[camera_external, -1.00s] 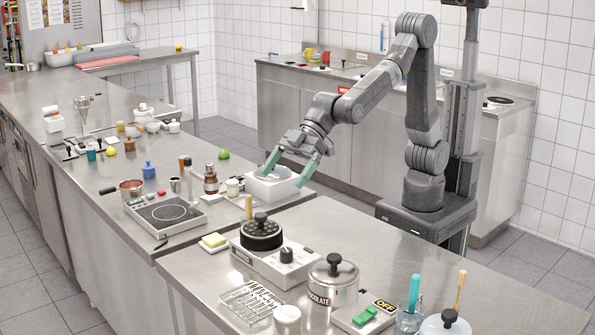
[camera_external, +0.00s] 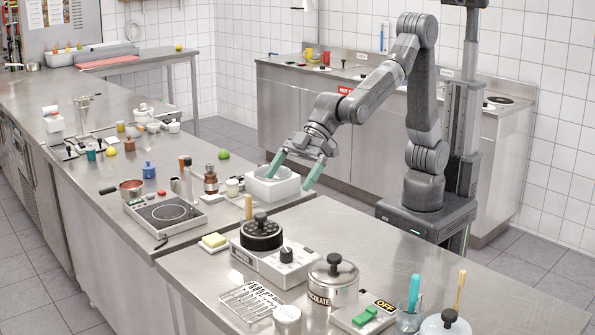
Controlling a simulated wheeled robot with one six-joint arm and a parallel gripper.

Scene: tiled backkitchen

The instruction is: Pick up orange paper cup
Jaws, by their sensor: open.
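My gripper (camera_external: 288,182) is open, with its two green fingers spread and pointing down. It is over the right part of a white box-shaped container (camera_external: 268,193) near the counter's far edge, and nothing shows between the fingers. A red-orange cup-like item (camera_external: 325,58) also stands on the back counter, behind my arm.
A hot plate (camera_external: 168,212), a dark bottle (camera_external: 210,180), a white cup (camera_external: 232,187) and a blue jar (camera_external: 149,170) stand left of my gripper.

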